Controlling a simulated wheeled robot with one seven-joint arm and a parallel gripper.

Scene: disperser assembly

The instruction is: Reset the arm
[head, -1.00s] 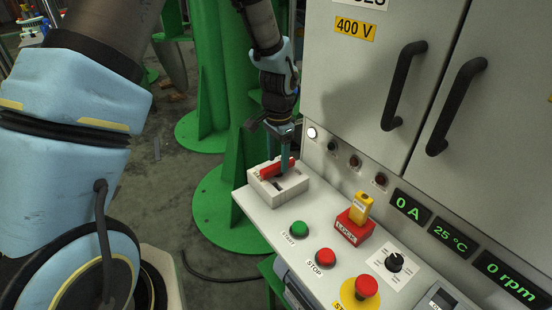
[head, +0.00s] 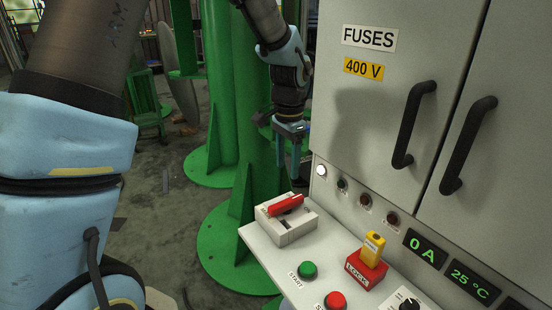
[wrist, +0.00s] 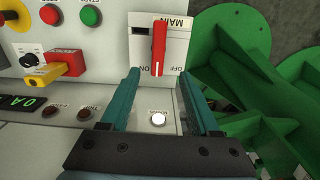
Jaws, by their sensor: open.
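My gripper (head: 289,165) is open and empty above and behind the white main switch box (head: 288,227), close to the cabinet face. In the wrist view its two teal fingers (wrist: 160,80) are spread apart. The red switch handle (head: 286,204) lies across the top of the box. In the wrist view the handle (wrist: 159,48) stands between the MAIN, ON and OFF markings, and the fingers are clear of it.
The grey cabinet (head: 375,140) with black door handles (head: 413,125) rises on the right. A lit white lamp (head: 321,170), the green start button (head: 307,270) and a yellow key on the red lock (head: 366,273) are nearby. Green columns (head: 225,90) stand behind.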

